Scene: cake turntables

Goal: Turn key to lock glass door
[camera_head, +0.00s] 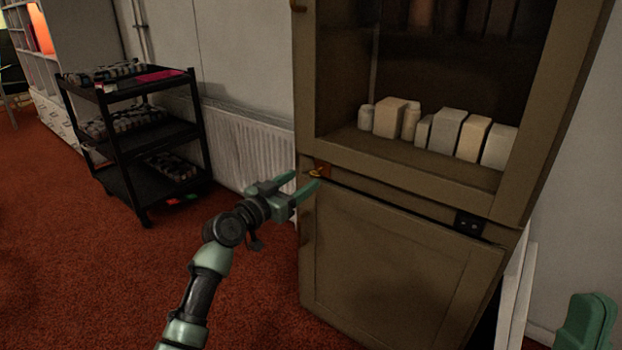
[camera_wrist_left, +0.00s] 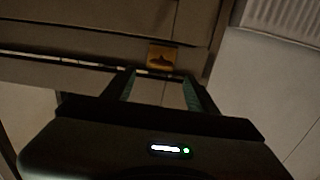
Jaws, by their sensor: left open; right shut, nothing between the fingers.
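The brown cabinet's upper glass door (camera_head: 405,156) appears closed, with its wooden frame around the pane. A small brass-coloured key (camera_head: 318,172) sits at an orange-brown lock plate at the door's lower left corner. In the left wrist view the lock plate (camera_wrist_left: 161,57) lies just beyond the fingertips, with the key as a dark shape across it. My left gripper (camera_head: 306,181) is open and empty, its fingers pointing at the key, apparently a little short of it. A green part of my right arm (camera_head: 587,326) shows at the bottom right; its fingers are not visible.
Several pale boxes and jars (camera_head: 447,130) stand behind the glass. A lower wooden door (camera_head: 390,255) is closed below. A black shelf cart (camera_head: 130,140) stands at the left, and a white radiator (camera_head: 250,145) is on the wall. Red carpet in front is clear.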

